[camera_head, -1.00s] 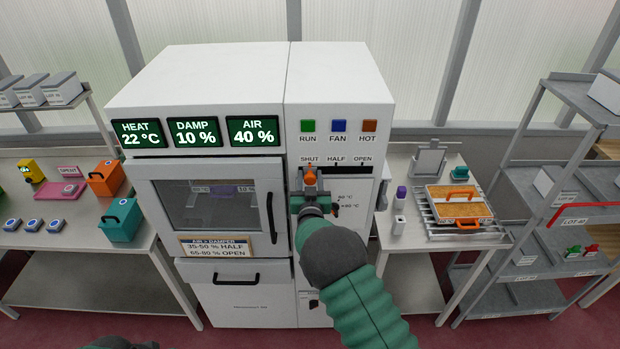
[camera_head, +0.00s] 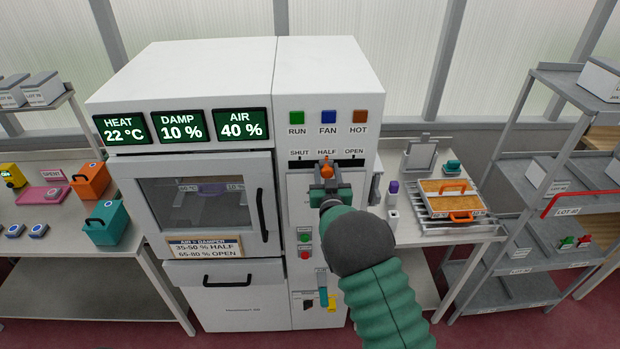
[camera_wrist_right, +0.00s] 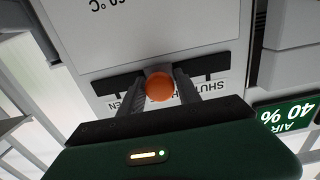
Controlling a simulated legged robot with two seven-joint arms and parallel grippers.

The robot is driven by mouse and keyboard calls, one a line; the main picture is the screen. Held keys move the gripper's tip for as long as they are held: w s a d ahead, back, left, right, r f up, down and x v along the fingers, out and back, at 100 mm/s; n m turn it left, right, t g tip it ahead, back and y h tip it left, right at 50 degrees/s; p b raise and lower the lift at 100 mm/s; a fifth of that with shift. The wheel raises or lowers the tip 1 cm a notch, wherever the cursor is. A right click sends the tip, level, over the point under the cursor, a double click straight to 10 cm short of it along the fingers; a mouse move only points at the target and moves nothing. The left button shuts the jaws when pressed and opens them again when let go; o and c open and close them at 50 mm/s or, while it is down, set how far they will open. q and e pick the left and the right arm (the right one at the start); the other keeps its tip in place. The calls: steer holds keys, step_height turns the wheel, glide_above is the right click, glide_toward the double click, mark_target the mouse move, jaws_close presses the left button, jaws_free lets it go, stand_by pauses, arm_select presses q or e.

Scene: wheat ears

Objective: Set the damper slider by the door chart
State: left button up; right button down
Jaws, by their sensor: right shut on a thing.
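The orange damper slider knob (camera_head: 327,171) sits in its dark slot (camera_head: 302,164) under the HALF label (camera_head: 326,152), between SHUT and OPEN. My right gripper (camera_head: 328,180) is shut on the knob; in the right wrist view the orange knob (camera_wrist_right: 160,87) shows between the two fingers. The door chart (camera_head: 206,247) reads AIR > DAMPER, 35-50 % HALF and 65-80 % OPEN. The AIR display (camera_head: 242,125) reads 40 %. My left gripper is not in view.
RUN, FAN and HOT buttons (camera_head: 328,117) sit above the slot. The glass door (camera_head: 207,204) with its dark handle is closed on the left. A bench with an orange tray (camera_head: 447,188) stands right, beside a grey shelf rack (camera_head: 515,185).

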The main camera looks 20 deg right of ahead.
steer(key=shift+d, duration=0.3)
steer(key=c, duration=1.2)
jaws_free()
steer(key=shift+c, duration=0.2)
steer(key=shift+o, duration=1.2)
steer(key=shift+a+r, duration=0.1)
steer(key=shift+a, duration=0.1)
steer(key=shift+s, duration=0.1)
steer(key=shift+s, duration=0.1)
steer(key=shift+s+a, duration=0.15)
steer(key=shift+s, duration=0.2)
steer(key=b+v, duration=0.6)
steer(key=v, duration=1)
steer(key=shift+w, duration=0.1)
